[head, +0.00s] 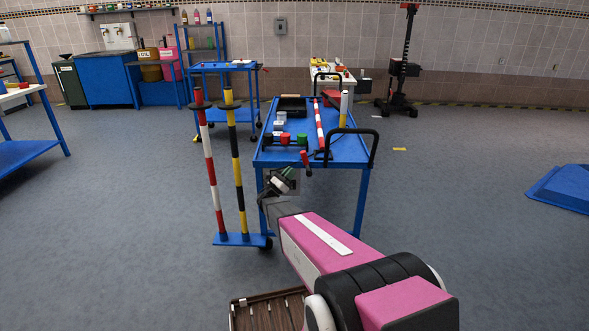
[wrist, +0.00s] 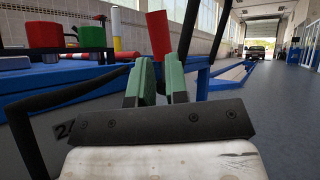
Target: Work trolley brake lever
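The blue work trolley (head: 345,150) stands ahead of me. At its near edge a short lever with a red grip (head: 304,157) sticks up, with a dark lower end. In the wrist view the red grip (wrist: 159,34) stands slightly tilted just beyond the green fingertips, its lower end showing in the gap between them. My gripper (head: 281,180) is just left of and below the lever in the head view. In the wrist view my gripper (wrist: 159,80) has its fingers apart with nothing visibly clamped. Whether a finger touches the grip cannot be told.
Black push handles (head: 350,131) rise at the trolley's ends. Red-white and yellow-black posts (head: 237,165) stand on its left. Red and green knobs (head: 285,139) and a striped rod (head: 319,123) are on top. A brown tray (head: 268,312) lies below my arm.

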